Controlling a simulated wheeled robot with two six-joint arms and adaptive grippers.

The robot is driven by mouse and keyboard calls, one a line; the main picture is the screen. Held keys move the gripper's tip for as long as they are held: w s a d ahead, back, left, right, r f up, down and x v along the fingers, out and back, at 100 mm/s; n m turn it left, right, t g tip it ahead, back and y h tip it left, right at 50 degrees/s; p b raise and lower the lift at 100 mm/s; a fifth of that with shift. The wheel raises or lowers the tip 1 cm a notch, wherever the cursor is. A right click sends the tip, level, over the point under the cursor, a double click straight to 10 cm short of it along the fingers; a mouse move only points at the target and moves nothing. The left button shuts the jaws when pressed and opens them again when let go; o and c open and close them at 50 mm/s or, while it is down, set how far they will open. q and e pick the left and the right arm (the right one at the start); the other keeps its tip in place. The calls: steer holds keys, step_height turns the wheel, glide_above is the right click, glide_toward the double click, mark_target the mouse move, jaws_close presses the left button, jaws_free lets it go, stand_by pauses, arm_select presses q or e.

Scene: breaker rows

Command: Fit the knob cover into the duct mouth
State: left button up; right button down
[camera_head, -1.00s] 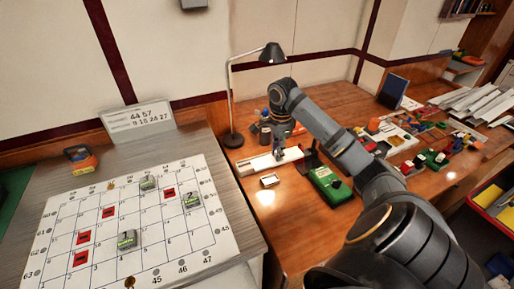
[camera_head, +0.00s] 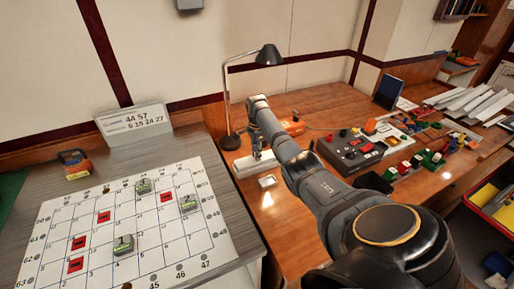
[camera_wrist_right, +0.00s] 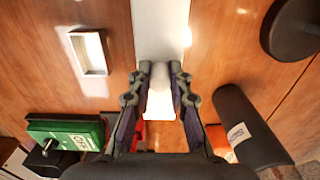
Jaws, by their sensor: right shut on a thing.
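A white piece, seemingly the knob cover (camera_wrist_right: 160,98), sits between the fingers of my right gripper (camera_wrist_right: 160,72) in the right wrist view. The gripper is shut on it. A white straight duct (camera_wrist_right: 160,28) lies just beyond the fingertips, in line with them. I cannot tell whether the piece touches the duct or is inside its mouth. In the head view the duct (camera_head: 246,168) lies on the wooden bench near the lamp, and my right gripper (camera_head: 258,152) is small and partly hidden over it. My left gripper is not in view.
A white-framed rectangular part (camera_wrist_right: 89,52) lies beside the duct. A green box (camera_wrist_right: 65,130) and a black cylinder (camera_wrist_right: 252,128) flank the gripper. The lamp (camera_head: 231,141) stands close behind. A panel of controls (camera_head: 352,152) is to the right. A gridded board (camera_head: 75,205) lies left.

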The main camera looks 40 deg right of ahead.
step_height(320, 180, down, 2)
steer(key=shift+f, duration=0.15)
steer(key=shift+f, duration=0.1)
steer(key=c, duration=1.3)
jaws_free()
steer(key=shift+o, duration=0.2)
step_height(320, 180, up, 12)
steer(key=shift+r, duration=0.2)
